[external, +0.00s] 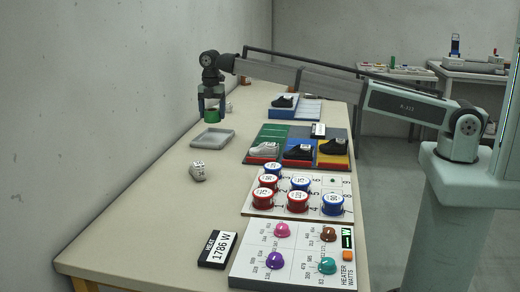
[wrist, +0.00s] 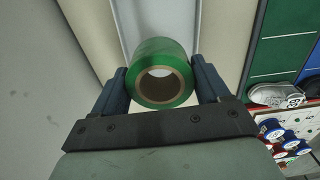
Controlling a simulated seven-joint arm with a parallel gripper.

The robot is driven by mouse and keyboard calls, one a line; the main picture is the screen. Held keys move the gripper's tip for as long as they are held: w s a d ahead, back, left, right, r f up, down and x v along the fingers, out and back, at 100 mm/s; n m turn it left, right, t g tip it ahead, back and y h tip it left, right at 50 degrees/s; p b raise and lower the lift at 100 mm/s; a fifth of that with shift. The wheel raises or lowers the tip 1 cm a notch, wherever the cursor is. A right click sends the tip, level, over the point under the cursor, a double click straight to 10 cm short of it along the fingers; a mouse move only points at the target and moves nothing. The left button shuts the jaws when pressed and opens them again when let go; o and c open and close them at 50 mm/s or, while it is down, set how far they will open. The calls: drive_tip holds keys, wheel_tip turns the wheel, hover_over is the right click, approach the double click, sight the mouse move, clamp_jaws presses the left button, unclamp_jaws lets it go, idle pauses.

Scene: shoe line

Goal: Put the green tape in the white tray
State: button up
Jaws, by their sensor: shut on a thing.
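The green tape (external: 211,117) is a roll with a brown core, seen nearly end-on in the wrist view (wrist: 160,48). My gripper (external: 211,108) is shut on it, with one dark finger on each side of the roll in the wrist view (wrist: 159,70). The white tray (external: 212,139) looks pale grey, shallow and empty. It lies on the table just below the tape in the external picture. A pale panel that looks like the tray (wrist: 118,22) shows behind the roll in the wrist view. The exact height of the tape is hard to tell.
A crumpled pale object (external: 198,171) lies in front of the tray. To the right are a coloured board with shoes (external: 299,152), a board with red and blue cans (external: 298,200) and a knob panel (external: 300,258). A wall runs along the left. The table's front left is clear.

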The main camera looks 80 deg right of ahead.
drive_tip(key=shift+f, duration=3.85)
drive_tip(key=shift+f, duration=0.1)
drive_tip(key=o, duration=0.8)
wheel_tip(320, 180, up, 12)
drive_tip(key=shift+r, duration=0.1)
